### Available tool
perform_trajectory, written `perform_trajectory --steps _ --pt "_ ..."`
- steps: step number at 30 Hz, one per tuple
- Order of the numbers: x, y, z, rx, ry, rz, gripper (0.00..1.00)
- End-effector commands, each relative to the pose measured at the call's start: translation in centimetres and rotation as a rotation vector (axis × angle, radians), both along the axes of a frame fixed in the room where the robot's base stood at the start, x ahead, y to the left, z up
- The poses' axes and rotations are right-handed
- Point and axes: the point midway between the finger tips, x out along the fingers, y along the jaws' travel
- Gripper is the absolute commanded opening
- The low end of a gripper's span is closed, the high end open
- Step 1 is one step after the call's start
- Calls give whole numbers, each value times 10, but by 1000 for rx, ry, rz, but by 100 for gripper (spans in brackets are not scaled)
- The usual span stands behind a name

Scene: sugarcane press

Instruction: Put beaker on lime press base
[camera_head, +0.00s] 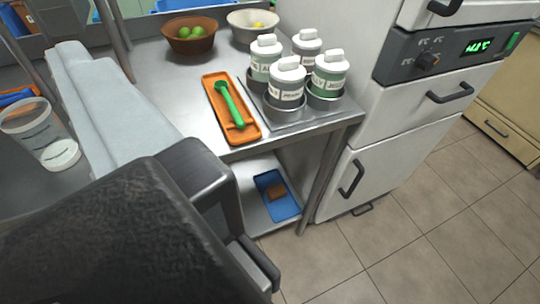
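A clear beaker (40,135) with faint markings and a whitish bottom stands at the left edge of the view, on a dark grey surface. It looks empty and is partly cut off by the picture edge. My gripper (250,250) is a large dark shape filling the lower left, to the right of and nearer than the beaker, and apart from it. Its finger parts overlap in this view, so I cannot tell whether it is open or shut. I cannot make out the lime press base with certainty.
A long pale grey block (105,95) lies between the beaker and the steel table (165,85). An orange tray (216,98) with a green spoon, several labelled jars (287,82) and two bowls (190,38) stand there. A white cabinet (385,155) is right; tiled floor is clear.

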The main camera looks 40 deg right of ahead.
Motion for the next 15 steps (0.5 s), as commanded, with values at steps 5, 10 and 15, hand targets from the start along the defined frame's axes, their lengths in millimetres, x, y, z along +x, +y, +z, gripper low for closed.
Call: perform_trajectory --steps 5,10,15 --pt "-26 -2 8 1 -22 -6 88" --pt "-21 -6 11 -10 -34 -19 91" --pt "16 -19 21 -54 -78 -51 91"
